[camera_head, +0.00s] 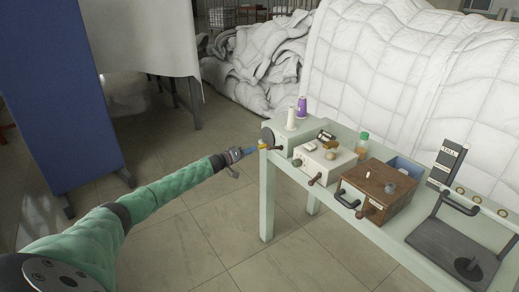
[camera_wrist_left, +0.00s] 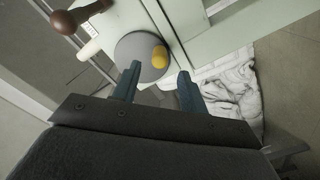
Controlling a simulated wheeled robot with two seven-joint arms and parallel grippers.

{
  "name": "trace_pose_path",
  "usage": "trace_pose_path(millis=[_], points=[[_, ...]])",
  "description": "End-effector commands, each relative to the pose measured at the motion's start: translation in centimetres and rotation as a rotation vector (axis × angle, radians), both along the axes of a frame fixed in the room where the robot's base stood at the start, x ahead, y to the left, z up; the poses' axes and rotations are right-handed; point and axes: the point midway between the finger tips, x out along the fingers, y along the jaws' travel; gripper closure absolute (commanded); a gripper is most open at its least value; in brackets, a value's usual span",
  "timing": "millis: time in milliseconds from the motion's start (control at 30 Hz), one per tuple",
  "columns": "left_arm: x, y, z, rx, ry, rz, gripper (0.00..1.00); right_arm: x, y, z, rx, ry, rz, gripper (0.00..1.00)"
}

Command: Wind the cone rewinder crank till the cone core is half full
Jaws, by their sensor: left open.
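The pale green cone rewinder (camera_head: 287,139) stands at the left end of the bench. A grey crank disc (camera_head: 267,136) with a yellow knob (camera_head: 262,146) is on its left side. A white cone (camera_head: 291,120) stands upright on top, with a purple spool (camera_head: 302,107) behind it; how full the cone is cannot be told. My left gripper (camera_head: 252,150) is open, close to the yellow knob. In the left wrist view, the knob (camera_wrist_left: 159,57) on the grey disc (camera_wrist_left: 136,46) lies just beyond the two spread fingertips (camera_wrist_left: 158,80), apparently not gripped. My right gripper is not in view.
The pale green bench (camera_head: 267,200) also holds a cream box (camera_head: 325,158) and a wooden box (camera_head: 378,195), both with brown knobs, and a green-capped bottle (camera_head: 362,144). White duvets (camera_head: 390,70) heap behind. A blue screen (camera_head: 60,100) stands left; floor before the bench is clear.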

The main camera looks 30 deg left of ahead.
Motion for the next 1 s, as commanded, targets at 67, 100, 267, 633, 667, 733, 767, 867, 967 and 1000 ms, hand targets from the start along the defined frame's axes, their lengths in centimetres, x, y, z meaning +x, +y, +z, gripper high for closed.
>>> trace_pose_path(millis=[67, 100, 267, 633, 667, 733, 767, 867, 967, 1000], points=[[1.2, -0.6, 0.2, -0.002, -0.002, 0.000, 0.57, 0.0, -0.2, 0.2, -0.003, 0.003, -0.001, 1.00], [1.6, -0.7, 0.1, -0.002, -0.002, 0.001, 0.57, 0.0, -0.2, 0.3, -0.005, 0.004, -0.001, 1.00], [3.5, -1.5, 0.2, 0.000, -0.002, -0.001, 0.57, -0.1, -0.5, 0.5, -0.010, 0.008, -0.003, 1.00], [5.3, -2.3, 0.0, 0.001, -0.001, -0.001, 0.57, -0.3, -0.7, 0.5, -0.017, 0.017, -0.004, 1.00], [5.3, -2.2, 0.0, 0.001, 0.000, -0.001, 0.57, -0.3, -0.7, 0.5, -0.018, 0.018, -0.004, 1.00], [5.3, -2.2, 0.0, 0.001, 0.000, -0.001, 0.57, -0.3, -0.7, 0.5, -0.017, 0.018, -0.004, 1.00], [5.3, -2.2, 0.0, 0.001, 0.000, -0.001, 0.57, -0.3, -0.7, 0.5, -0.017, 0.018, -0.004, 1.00], [5.3, -2.3, 0.0, 0.001, 0.000, -0.001, 0.59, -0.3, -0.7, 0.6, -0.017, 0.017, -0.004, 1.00], [5.3, -2.2, 0.0, 0.001, -0.001, -0.001, 0.79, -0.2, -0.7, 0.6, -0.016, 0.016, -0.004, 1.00], [5.3, -2.2, 0.0, 0.001, -0.001, -0.001, 0.87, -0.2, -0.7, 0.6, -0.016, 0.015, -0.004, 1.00]])
